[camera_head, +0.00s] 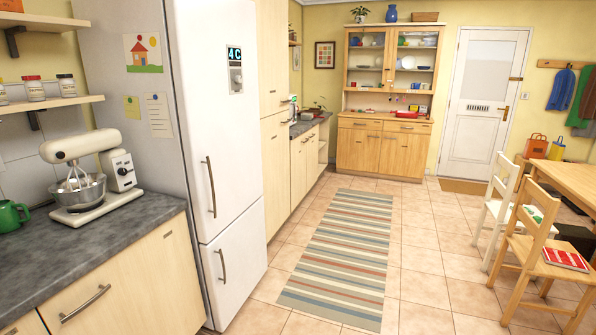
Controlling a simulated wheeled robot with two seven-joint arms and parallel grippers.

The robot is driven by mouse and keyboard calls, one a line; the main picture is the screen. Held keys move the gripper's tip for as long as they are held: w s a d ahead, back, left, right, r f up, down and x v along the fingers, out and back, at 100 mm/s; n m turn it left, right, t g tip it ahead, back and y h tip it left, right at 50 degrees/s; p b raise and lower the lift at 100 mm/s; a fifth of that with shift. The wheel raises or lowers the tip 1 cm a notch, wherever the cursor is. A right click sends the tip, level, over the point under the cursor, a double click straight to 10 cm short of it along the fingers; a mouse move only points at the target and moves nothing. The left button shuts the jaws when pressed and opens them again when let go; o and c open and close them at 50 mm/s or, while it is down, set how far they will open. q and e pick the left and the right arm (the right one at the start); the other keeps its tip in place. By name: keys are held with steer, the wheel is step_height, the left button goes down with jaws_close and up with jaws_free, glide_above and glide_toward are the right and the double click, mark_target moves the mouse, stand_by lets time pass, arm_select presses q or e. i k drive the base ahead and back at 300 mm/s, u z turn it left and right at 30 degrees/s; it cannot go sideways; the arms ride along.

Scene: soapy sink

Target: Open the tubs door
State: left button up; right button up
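No tubs show, and I cannot tell which door is the tubs door. The doors in view all look shut. The white fridge has an upper door (217,130) with a vertical bar handle and a lower door (236,262) with its own handle. Tall wooden cabinet doors (275,170) stand just right of it. Wooden base cabinet doors (303,160) are farther back. A wooden front (125,285) with a bar handle is at lower left. The dresser's lower doors (358,148) are at the back. Neither of my grippers is in view.
A striped rug (345,250) lies on clear tiled floor. A wooden table (572,180) and chairs (540,250) stand at right. A stand mixer (92,175) and green mug (10,216) are on the left counter. A white room door (483,110) is at the back.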

mark_target(297, 147)
steer(key=z, duration=0.35)
steer(key=i, duration=1.4)
steer(key=z, duration=0.8)
steer(key=i, duration=2.35)
steer(key=z, duration=0.15)
steer(key=i, duration=2.35)
steer(key=u, duration=0.25)
